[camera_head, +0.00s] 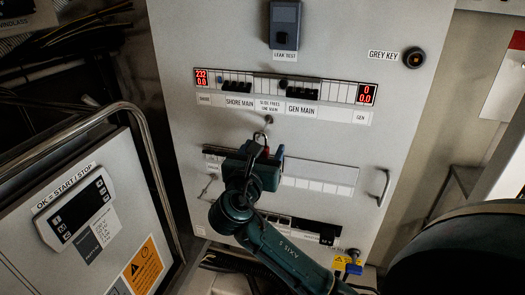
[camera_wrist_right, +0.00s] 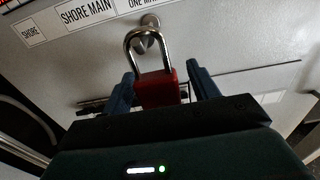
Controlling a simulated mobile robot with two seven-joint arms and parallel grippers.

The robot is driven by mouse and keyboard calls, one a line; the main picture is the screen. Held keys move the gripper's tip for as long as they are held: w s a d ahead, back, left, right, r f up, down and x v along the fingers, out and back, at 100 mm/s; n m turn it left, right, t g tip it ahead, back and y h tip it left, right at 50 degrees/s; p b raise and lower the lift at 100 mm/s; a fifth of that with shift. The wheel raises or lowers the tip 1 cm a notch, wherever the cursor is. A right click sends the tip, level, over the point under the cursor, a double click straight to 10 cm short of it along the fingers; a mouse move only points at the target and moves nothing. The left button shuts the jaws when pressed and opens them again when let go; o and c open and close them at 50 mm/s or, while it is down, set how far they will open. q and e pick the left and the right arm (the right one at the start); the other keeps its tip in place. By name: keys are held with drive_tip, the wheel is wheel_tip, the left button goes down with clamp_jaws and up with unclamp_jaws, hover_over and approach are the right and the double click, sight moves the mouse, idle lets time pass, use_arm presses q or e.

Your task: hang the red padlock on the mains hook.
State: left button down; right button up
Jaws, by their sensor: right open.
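The red padlock (camera_wrist_right: 158,92) is upright between the two blue fingers of my right gripper (camera_wrist_right: 163,88), with its steel shackle pointing up. The fingers are apart, with a visible gap on each side of the red body. The mains hook (camera_wrist_right: 150,20) is a round metal peg on the panel at the top of the shackle. I cannot tell whether the shackle is around the hook or only in front of it. In the head view the hook (camera_head: 269,119) shows just above the shackle, and my right gripper (camera_head: 266,152) hides much of the padlock. My left gripper is not in view.
The light panel (camera_head: 200,125) carries a breaker row (camera_head: 285,88) above the hook and a second strip (camera_head: 318,177) beside my gripper. A handle (camera_head: 379,185) sticks out at the right. A curved metal rail (camera_head: 150,150) and a control box (camera_head: 75,207) stand at the left.

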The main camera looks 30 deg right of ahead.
drive_tip(key=b+v, duration=0.1)
drive_tip(key=v, duration=1.2)
drive_tip(key=shift+s+a, duration=0.1)
drive_tip(key=shift+s, duration=0.05)
